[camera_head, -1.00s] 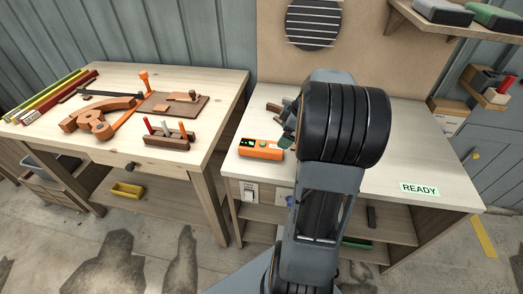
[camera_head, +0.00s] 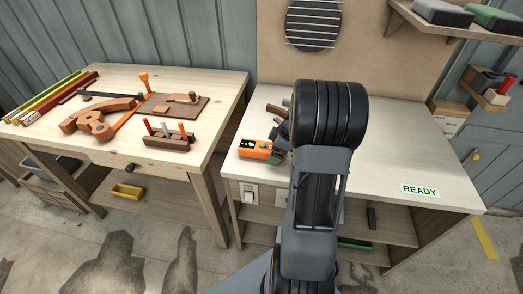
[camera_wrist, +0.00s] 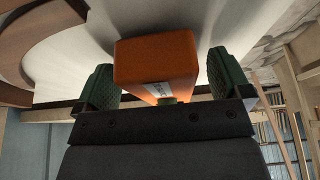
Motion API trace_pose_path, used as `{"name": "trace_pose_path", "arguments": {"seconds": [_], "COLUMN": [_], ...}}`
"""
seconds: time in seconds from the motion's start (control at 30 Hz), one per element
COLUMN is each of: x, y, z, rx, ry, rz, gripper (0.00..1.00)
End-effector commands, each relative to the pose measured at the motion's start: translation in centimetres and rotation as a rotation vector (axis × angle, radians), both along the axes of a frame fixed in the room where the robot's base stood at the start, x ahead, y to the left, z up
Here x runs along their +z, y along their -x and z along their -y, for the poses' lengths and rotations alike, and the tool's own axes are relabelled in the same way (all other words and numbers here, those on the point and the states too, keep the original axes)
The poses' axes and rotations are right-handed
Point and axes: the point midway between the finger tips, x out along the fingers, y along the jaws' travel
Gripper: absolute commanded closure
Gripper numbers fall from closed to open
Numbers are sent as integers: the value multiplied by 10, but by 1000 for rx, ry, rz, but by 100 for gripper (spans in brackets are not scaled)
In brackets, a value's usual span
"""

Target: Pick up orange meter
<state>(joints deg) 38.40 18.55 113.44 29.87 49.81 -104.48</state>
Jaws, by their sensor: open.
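The orange meter (camera_head: 256,149) lies on the near left part of the right-hand workbench, with its dark display facing up. In the wrist view the orange meter (camera_wrist: 157,62) sits between the two green finger pads of my gripper (camera_wrist: 160,85). A small gap shows on each side of it, so the fingers are open around it. In the head view my gripper (camera_head: 277,148) is at the meter's right end, partly hidden behind my arm.
The workbench top (camera_head: 420,150) is clear on the right, apart from a READY label (camera_head: 419,190). Brown and grey pieces (camera_head: 277,112) stand just behind the meter. The left bench (camera_head: 215,95) holds wooden parts and a small tool rack (camera_head: 168,137).

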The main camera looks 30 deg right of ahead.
Motion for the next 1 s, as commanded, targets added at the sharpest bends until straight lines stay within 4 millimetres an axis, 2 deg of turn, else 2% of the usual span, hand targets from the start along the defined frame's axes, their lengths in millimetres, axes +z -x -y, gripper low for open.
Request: {"name": "trace_pose_path", "arguments": {"seconds": [0.17, 0.7, 1.0], "x": [0, 0, 3], "y": [0, 0, 0], "z": [0, 0, 0], "rx": [0, 0, 0], "ry": [0, -1, 0], "rz": [0, -1, 1], "gripper": [6, 58, 58]}}
